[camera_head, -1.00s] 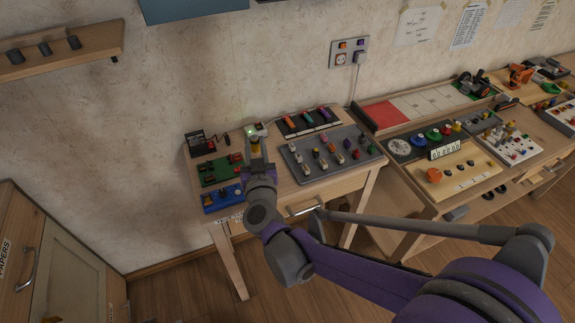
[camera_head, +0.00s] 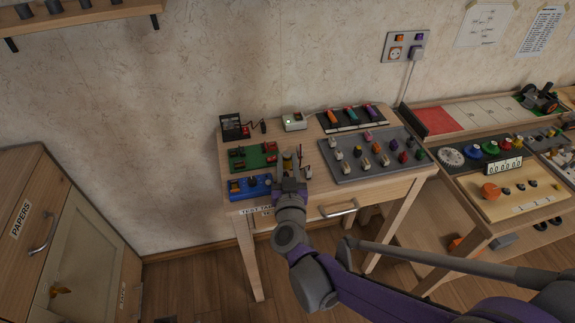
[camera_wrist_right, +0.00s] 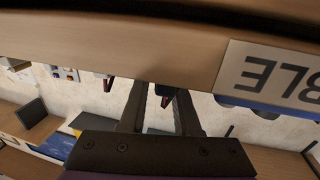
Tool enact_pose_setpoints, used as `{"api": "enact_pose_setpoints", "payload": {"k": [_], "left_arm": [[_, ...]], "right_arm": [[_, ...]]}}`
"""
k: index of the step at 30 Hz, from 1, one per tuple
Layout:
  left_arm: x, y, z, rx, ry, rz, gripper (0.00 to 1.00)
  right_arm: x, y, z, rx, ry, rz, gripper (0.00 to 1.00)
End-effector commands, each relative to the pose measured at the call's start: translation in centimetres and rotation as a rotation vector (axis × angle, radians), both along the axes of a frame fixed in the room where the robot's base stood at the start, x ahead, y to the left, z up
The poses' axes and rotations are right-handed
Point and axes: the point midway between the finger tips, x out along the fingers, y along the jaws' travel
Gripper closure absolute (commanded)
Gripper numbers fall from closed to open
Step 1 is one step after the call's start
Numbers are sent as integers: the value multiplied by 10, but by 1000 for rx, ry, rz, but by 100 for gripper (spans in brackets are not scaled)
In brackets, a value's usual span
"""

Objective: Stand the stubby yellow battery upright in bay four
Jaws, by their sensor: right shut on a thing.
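My right gripper (camera_head: 289,168) is at the left part of the small table, right of the green board. It is shut on a small yellowish piece (camera_head: 287,159), which looks like the stubby yellow battery; the fingers hide much of it. In the right wrist view, the fingers (camera_wrist_right: 160,105) show close up, but the held piece is not clear. A black rack (camera_head: 350,117) at the back holds several coloured cylinders lying in slots. I cannot tell which place is bay four. My left gripper is out of view.
The green board (camera_head: 253,157) and blue box (camera_head: 249,187) lie left of the gripper. A black box (camera_head: 234,126) and white box with a green light (camera_head: 294,121) stand behind. A grey tray (camera_head: 345,177) of several small pieces fills the right side.

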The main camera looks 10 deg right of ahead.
Motion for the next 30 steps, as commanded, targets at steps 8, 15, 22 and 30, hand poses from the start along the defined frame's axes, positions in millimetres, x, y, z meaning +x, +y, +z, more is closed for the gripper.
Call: {"api": "enact_pose_setpoints", "payload": {"k": [8,15,22,30], "left_arm": [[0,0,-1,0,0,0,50],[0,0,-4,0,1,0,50],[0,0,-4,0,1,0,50],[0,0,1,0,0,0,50]], "right_arm": [[0,0,-3,0,0,-1,100],[0,0,-7,1,0,0,51],[0,0,-7,1,0,0,39],[-8,2,-2,2,0,1,39]]}}
